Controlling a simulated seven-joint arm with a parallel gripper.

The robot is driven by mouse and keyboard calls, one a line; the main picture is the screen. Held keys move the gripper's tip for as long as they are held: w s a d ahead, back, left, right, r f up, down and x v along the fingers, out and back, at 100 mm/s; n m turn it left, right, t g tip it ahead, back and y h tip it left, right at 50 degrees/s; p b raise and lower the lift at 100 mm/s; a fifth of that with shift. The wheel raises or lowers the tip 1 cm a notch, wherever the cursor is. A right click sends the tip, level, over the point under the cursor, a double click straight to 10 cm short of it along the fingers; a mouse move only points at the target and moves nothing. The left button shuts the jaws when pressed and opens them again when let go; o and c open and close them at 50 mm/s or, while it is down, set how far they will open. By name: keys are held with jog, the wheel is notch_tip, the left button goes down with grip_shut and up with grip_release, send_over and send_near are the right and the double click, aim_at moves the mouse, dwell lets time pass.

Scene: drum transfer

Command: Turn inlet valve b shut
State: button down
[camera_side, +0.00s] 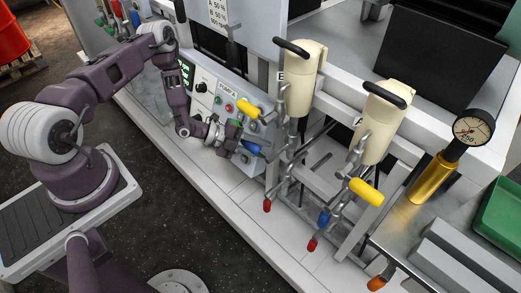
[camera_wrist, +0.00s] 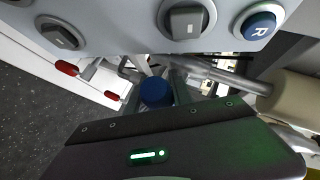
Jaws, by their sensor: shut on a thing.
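The cream canister marked B (camera_side: 299,78) stands upright at the left of two, with a grey valve pipe below it. A blue valve handle (camera_side: 251,147) sticks out to the left from this pipework. My gripper (camera_side: 240,146) is shut on the blue handle, whose round blue end also shows in the wrist view (camera_wrist: 155,92). My fingers are mostly hidden behind the gripper body in the wrist view. A yellow handle (camera_side: 248,108) is above the blue one, and a red-tipped lever (camera_side: 267,206) hangs lower.
A control panel (camera_side: 215,105) with knobs and buttons is close behind my gripper. The second canister (camera_side: 386,121), with yellow (camera_side: 366,192), blue (camera_side: 323,217) and red (camera_side: 312,245) handles, stands to the right. A dial gauge (camera_side: 473,128) is farther right. The floor in front is open.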

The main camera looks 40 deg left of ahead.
aim_at(244, 143)
jog(key=c, duration=1.1)
grip_release()
jog(key=v, duration=0.7)
jog(key=shift+a, duration=0.1)
